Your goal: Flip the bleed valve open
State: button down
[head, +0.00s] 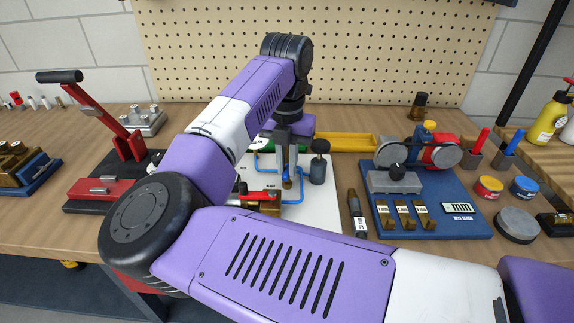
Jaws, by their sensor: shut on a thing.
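A white board (318,212) with blue tubing (265,171) and brass fittings lies on the bench, partly hidden behind my arm. A red lever (258,196) lies roughly level over a brass block (262,207) at the board's front left. I cannot tell for sure which part is the bleed valve. My gripper (287,178) points down over the middle of the board, right of and behind the red lever. It is shut on a small brass-coloured part (287,184), whose shape is mostly hidden.
A dark cylinder (318,170) stands right of my gripper. A blue fixture base (455,190) with brass blocks is further right, with a dark tool (357,214) left of it. A pegboard (380,60) closes the back.

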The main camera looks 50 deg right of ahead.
aim_at(287, 169)
jog(key=n, duration=0.3)
jog(key=shift+b, duration=0.3)
jog(key=c, duration=1.4)
grip_release()
jog(key=shift+c, duration=0.2)
jog(key=shift+r, duration=3.95)
